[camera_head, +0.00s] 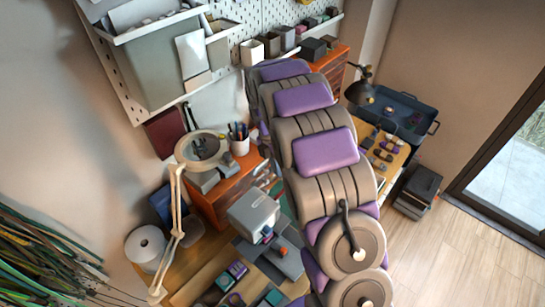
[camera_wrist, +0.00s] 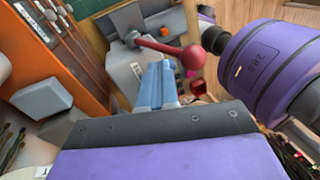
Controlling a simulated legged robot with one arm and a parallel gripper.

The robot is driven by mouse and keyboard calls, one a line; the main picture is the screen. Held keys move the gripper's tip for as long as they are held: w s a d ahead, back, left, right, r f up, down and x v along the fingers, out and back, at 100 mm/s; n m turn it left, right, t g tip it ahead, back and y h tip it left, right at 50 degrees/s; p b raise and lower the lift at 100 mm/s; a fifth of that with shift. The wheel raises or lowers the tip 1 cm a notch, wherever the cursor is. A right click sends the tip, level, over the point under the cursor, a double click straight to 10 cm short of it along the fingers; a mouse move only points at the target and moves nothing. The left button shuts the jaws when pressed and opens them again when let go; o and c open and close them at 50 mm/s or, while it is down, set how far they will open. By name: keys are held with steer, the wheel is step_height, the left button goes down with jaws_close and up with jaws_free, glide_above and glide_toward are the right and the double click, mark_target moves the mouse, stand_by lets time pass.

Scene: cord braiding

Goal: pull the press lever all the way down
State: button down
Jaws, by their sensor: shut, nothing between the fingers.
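The press (camera_wrist: 120,75) is a light grey block in the wrist view. Its lever (camera_wrist: 160,46) is a dark red rod ending in a round red knob (camera_wrist: 192,57). The rod runs across the picture just beyond my fingertips. My gripper (camera_wrist: 158,68) shows as two light blue fingers side by side, shut and empty, pointing at the rod between its pivot and the knob. I cannot tell whether they touch it. In the head view, a grey box-shaped machine (camera_head: 253,210), apparently the press, stands on the bench left of my arm. My gripper is not clear there.
An orange drawer cabinet (camera_head: 232,190) stands behind the press, and a magnifier lamp (camera_head: 200,147) rises to its left. A white roll (camera_head: 145,245) sits at the bench's left. Small coloured boxes (camera_head: 232,275) lie in front. My arm fills much of the middle of the head view.

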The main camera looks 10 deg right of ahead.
steer(key=shift+s+d+f, duration=0.15)
steer(key=shift+s+d, duration=0.15)
steer(key=shift+s, duration=0.35)
steer(key=shift+s+d, duration=0.1)
steer(key=shift+s, duration=0.05)
